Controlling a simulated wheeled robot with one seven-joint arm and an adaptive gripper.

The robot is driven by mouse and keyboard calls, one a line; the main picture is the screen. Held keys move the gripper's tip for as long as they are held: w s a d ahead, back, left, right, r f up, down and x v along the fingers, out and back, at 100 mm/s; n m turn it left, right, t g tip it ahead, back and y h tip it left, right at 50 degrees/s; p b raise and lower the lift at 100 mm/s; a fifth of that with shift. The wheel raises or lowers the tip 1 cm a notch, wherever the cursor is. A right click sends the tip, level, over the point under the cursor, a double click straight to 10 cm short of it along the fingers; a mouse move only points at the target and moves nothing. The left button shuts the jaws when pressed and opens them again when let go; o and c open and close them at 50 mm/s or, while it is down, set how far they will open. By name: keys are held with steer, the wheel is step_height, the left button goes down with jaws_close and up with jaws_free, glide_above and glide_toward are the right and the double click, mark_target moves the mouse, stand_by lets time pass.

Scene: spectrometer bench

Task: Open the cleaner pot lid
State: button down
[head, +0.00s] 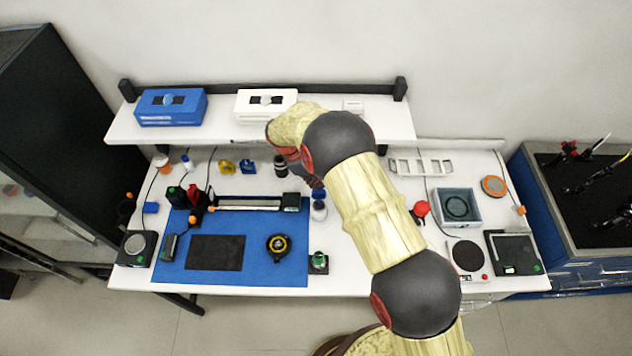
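No pot is clearly marked as the cleaner pot in the head view. One candidate is a small round black and yellow pot-like thing (279,246) on the blue mat. Another is a grey square box (457,206) with a dark round top, on the right of the bench. Whether either has a lid, open or shut, is too small to tell. My arm reaches up over the middle of the bench and bends left near the shelf. My gripper (314,183) is mostly hidden behind my arm, close to a small white and blue bottle (319,207). Its fingers cannot be made out.
A raised shelf (220,128) carries a blue box (171,107) and a white box (265,103). The blue mat (265,268) holds a dark pad and a long instrument. A green-topped item (319,262) stands beside it. A round-plated device (467,256) is at right.

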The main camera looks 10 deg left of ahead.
steer(key=shift+d, duration=0.1)
steer(key=c, duration=2)
jaws_free()
steer(key=shift+c, duration=0.2)
steer(key=v, duration=1.2)
